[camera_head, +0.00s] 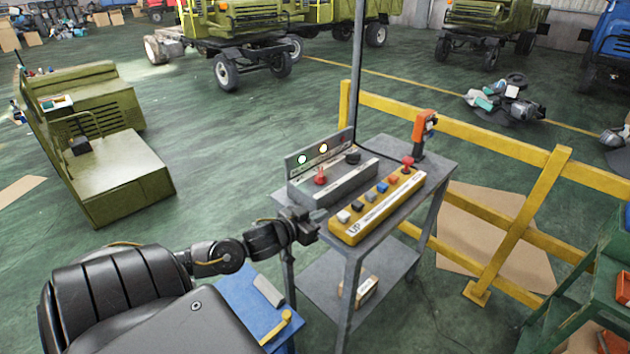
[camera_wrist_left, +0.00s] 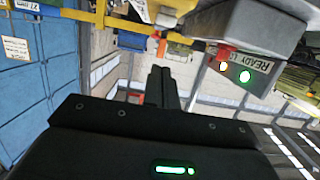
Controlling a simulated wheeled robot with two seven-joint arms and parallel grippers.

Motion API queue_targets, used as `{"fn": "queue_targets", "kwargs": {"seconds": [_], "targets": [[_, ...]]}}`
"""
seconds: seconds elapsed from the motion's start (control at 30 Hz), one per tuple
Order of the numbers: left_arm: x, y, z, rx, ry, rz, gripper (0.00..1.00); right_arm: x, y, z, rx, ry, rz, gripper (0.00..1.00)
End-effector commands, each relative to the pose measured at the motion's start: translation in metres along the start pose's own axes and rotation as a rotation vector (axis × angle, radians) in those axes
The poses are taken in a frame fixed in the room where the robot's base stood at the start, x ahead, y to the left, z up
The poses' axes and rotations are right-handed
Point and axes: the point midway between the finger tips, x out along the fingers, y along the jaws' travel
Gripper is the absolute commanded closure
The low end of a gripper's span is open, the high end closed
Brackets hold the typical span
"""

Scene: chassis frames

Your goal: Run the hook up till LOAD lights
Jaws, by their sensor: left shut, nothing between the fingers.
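A yellow button box (camera_head: 378,212) lies on the grey stand, with a row of coloured buttons and "UP" printed at its near end. The nearest button (camera_head: 343,216) is pale. Behind it is a grey control box (camera_head: 335,184) with a red knob (camera_head: 320,175) and a lamp panel. Both lamps look bright: a greenish left lamp (camera_head: 302,159) and a yellowish right lamp (camera_head: 323,148). The wrist view shows the panel marked "READY" (camera_wrist_left: 252,58). My left gripper (camera_head: 312,232) is shut and empty beside the box's UP end; contact cannot be told. I cannot make out the hook.
The grey stand (camera_head: 440,168) has a lower shelf with a small box. An orange piece (camera_head: 421,128) stands at its far corner. A yellow railing (camera_head: 500,140) runs behind and right. A blue surface (camera_head: 245,300) lies near my left arm. Open green floor lies left.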

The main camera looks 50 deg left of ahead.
Motion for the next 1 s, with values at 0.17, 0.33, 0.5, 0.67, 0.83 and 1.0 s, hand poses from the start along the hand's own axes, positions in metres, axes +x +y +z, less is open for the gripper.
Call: {"fn": "queue_targets", "kwargs": {"seconds": [0.17,0.33,0.5,0.67,0.83,1.0], "targets": [[-0.013,0.000,-0.001,0.001,0.001,0.000,1.00,0.003,0.000,0.000,0.000,0.000,0.000,1.00],[-0.016,0.000,-0.002,0.001,0.002,0.000,1.00,0.004,0.000,0.000,0.000,0.000,0.000,1.00],[-0.016,0.000,-0.002,0.001,0.003,0.000,1.00,0.003,-0.001,0.000,0.000,0.000,-0.001,1.00],[-0.016,0.000,-0.002,0.001,0.003,0.000,1.00,0.003,-0.002,0.000,0.001,0.000,-0.002,1.00],[-0.016,0.000,-0.002,0.001,0.003,0.000,1.00,0.003,-0.002,0.000,0.001,0.000,-0.002,1.00],[-0.016,0.000,-0.002,0.000,0.003,0.000,1.00,0.003,-0.002,0.000,0.001,0.000,-0.002,1.00]]}}
